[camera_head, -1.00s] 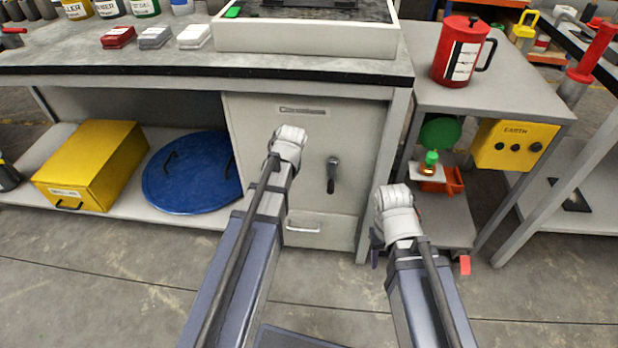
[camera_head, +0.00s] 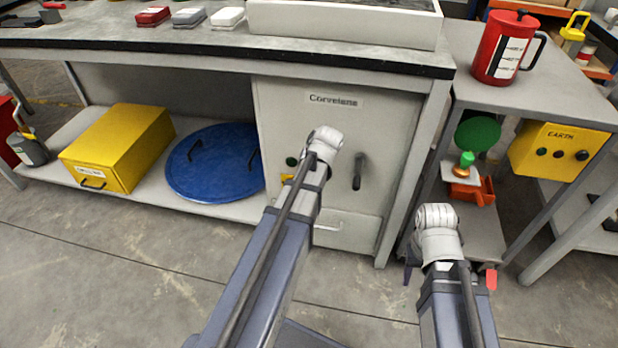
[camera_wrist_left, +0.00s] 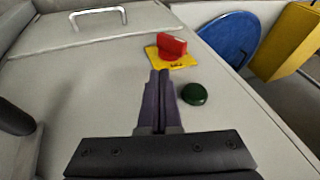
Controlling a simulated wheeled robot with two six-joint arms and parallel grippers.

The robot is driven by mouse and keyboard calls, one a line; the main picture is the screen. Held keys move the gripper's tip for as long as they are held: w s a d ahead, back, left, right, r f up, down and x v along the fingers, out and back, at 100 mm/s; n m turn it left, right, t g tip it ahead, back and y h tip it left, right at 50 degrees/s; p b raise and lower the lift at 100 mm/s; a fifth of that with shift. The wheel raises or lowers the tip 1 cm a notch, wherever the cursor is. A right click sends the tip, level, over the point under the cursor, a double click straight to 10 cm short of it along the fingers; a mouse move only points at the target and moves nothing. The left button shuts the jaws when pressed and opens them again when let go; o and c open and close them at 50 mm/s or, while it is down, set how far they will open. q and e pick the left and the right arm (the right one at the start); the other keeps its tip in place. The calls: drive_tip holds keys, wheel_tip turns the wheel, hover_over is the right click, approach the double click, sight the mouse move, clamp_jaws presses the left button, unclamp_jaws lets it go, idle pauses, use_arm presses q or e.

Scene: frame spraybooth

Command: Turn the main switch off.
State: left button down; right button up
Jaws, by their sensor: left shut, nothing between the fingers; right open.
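The main switch is a red rotary handle (camera_wrist_left: 172,46) on a yellow plate (camera_wrist_left: 182,62) on the grey cabinet front. In the head view my left arm mostly hides it; a bit of the yellow plate (camera_head: 287,178) shows. A dark green round button (camera_wrist_left: 194,93) sits beside it, also seen in the head view (camera_head: 291,161). My left gripper (camera_wrist_left: 159,76) is shut and empty, its purple fingers pointing at the switch, tips near the plate's edge; contact cannot be told. My right gripper (camera_head: 410,270) hangs low in front of the side table, its fingers mostly hidden behind the wrist.
The cabinet has a dark door handle (camera_head: 358,172) right of my left wrist and a drawer handle (camera_wrist_left: 98,14). A blue round lid (camera_head: 213,164) and yellow box (camera_head: 118,147) lie on the low shelf. A yellow EARTH box (camera_head: 557,150) hangs at the right.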

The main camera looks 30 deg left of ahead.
use_arm(q)
drive_tip(key=shift+a+f+b, duration=1.95)
drive_tip(key=shift+a+f, duration=0.2)
drive_tip(key=shift+f, duration=0.3)
